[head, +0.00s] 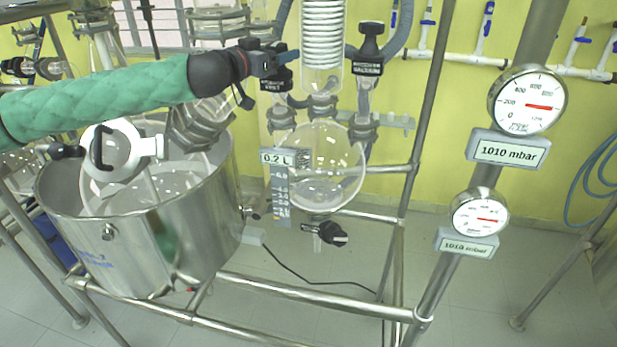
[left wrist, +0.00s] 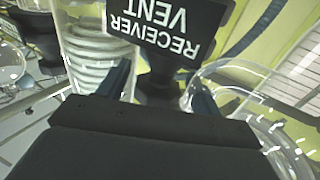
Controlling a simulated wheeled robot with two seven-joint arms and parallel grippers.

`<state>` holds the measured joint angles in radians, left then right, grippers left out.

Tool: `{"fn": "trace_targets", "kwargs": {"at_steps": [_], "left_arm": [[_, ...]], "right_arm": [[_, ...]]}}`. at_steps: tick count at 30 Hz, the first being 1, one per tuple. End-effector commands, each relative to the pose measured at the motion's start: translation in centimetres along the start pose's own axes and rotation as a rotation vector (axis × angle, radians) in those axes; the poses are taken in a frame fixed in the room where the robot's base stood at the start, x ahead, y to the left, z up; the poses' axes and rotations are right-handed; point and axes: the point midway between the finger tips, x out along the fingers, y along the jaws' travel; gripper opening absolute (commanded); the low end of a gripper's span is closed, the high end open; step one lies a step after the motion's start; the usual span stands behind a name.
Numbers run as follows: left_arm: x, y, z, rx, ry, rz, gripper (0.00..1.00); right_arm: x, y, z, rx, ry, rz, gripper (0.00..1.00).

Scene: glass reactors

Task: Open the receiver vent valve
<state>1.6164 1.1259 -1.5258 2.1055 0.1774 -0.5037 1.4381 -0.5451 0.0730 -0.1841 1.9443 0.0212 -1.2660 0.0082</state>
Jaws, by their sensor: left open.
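The receiver vent valve (head: 274,68) is a black knob with a black label plate, left of the coiled glass condenser. My left gripper (head: 284,56) is at this knob, its arm in a green sleeve coming from the left. In the left wrist view, the label plate (left wrist: 168,32) reads RECEIVER VENT upside down. The open fingers of my left gripper (left wrist: 160,84) stand on either side of the black valve stem below the plate. I cannot tell whether they touch it. The round glass receiver (head: 325,165) hangs below, beside a 0.2 L sign. My right gripper is not in view.
A black vacuum valve (head: 370,48) stands right of the condenser (head: 322,35). Two gauges on the right post show 1010 mbar (head: 507,151) and 1013 mbar on their plates. A steel vessel (head: 165,240) with glass inside stands at the left. Metal frame bars and hoses surround the glassware.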

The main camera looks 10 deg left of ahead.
Motion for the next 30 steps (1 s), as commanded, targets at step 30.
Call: {"fn": "trace_targets", "kwargs": {"at_steps": [30], "left_arm": [[0.0, 0.0, 0.0, 0.0, -0.001, 0.229, 0.66]], "right_arm": [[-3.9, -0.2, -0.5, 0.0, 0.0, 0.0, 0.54]]}}
